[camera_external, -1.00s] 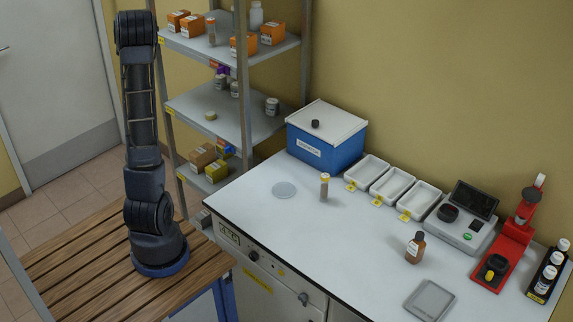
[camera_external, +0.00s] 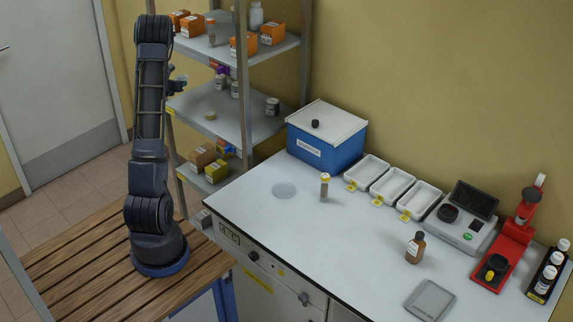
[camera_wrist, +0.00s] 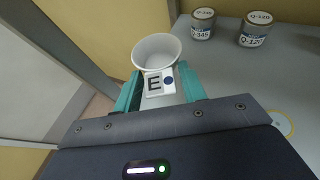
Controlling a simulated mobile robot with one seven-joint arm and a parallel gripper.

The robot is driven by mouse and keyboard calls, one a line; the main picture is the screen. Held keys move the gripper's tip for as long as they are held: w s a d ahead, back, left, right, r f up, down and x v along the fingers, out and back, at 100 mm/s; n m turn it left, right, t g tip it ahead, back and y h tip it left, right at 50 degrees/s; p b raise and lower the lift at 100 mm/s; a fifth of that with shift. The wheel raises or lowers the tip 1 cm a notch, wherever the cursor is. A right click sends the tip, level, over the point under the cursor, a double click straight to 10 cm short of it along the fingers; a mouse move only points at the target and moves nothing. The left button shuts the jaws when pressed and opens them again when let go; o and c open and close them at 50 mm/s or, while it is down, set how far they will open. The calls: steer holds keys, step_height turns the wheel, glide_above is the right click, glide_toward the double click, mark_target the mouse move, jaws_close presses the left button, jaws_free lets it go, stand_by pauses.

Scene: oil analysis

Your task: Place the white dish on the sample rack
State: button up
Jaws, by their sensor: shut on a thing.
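The white dish (camera_wrist: 157,46), a round cup with a white tag marked "E" and a blue dot, is between the teal fingers of my gripper (camera_wrist: 160,90) in the wrist view. The fingers are shut on it and it is held up, its open top facing the camera. In the external view my gripper (camera_external: 178,82) shows small beside the shelf unit, partly behind the arm; the dish cannot be made out there. A small black rack (camera_external: 537,290) with several white-capped bottles stands at the far right of the bench. Whether it is the sample rack is unclear.
The metal shelf unit (camera_external: 242,130) holds boxes and jars. Two labelled tins (camera_wrist: 203,23) and a yellow-rimmed round item (camera_wrist: 283,122) are close to my gripper. The bench has a blue box (camera_external: 325,153), white trays, a vial and a brown bottle; its front middle is clear.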

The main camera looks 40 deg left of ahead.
steer(key=m+h, duration=0.1)
glide_above(195, 107)
steer(key=f, duration=0.1)
steer(key=shift+t, duration=0.4)
steer(key=shift+s+f, duration=0.2)
steer(key=shift+f, duration=4.55)
steer(key=shift+f, duration=0.2)
steer(key=o, duration=1.2)
steer(key=shift+c, duration=0.2)
steer(key=shift+r, duration=0.2)
steer(key=v, duration=1.2)
